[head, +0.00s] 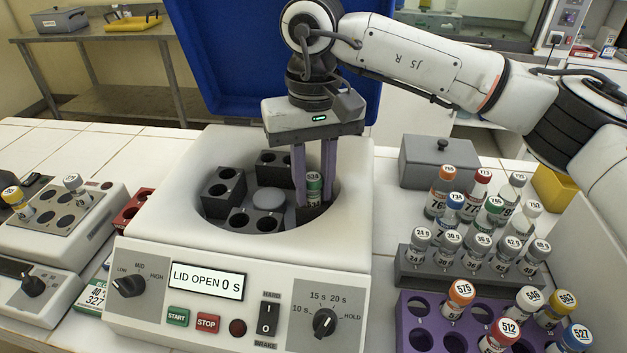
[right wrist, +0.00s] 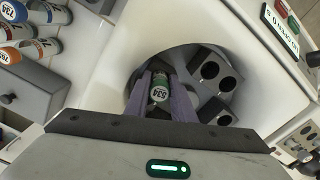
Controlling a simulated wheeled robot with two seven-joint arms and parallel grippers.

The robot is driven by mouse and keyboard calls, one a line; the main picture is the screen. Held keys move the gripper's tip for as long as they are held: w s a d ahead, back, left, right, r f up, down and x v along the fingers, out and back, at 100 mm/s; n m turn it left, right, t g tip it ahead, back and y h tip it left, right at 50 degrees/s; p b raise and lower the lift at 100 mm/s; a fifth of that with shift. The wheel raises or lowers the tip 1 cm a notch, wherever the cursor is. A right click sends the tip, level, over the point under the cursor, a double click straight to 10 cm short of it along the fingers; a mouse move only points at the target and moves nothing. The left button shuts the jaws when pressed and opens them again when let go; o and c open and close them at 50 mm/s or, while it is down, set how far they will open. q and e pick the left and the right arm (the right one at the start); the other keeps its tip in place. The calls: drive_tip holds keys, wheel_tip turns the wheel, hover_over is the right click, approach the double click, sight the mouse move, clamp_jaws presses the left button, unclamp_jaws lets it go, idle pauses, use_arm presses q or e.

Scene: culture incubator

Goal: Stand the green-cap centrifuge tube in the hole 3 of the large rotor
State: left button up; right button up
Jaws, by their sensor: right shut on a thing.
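The green-cap tube, marked 534 (head: 314,183), is upright at the right side of the centrifuge bowl. My right gripper (head: 314,192) points down and is shut on it; the tube (right wrist: 160,90) also shows between the fingers in the right wrist view. Its lower part is hidden at the right-hand rotor block (head: 308,216), so I cannot tell how deep it sits or in which hole. The large rotor's other blocks (head: 222,188) surround a grey hub (head: 269,199), and their visible holes are empty. My left gripper is not in view.
The centrifuge (head: 175,245) has its blue lid (head: 270,60) raised behind the bowl; its display reads LID OPEN. A grey rack (head: 415,272) and a purple rack (head: 408,310) with several tubes stand at right. A grey lidded box (head: 440,165) is behind them. A small tube device (head: 75,235) is at left.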

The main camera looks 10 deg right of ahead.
drive_tip(key=shift+f, duration=0.1)
drive_tip(key=o, duration=1.4)
drive_tip(key=shift+o, duration=0.2)
wheel_tip(320, 180, up, 2)
drive_tip(key=shift+w+r+p, duration=0.1)
drive_tip(key=shift+p, duration=0.7)
wheel_tip(320, 180, up, 2)
drive_tip(key=shift+d+r+p, duration=0.1)
drive_tip(key=shift+r+p, duration=0.1)
drive_tip(key=shift+p, duration=0.6)
drive_tip(key=shift+r+p, duration=1.1)
drive_tip(key=shift+r, duration=0.4)
drive_tip(key=shift+f, duration=0.1)
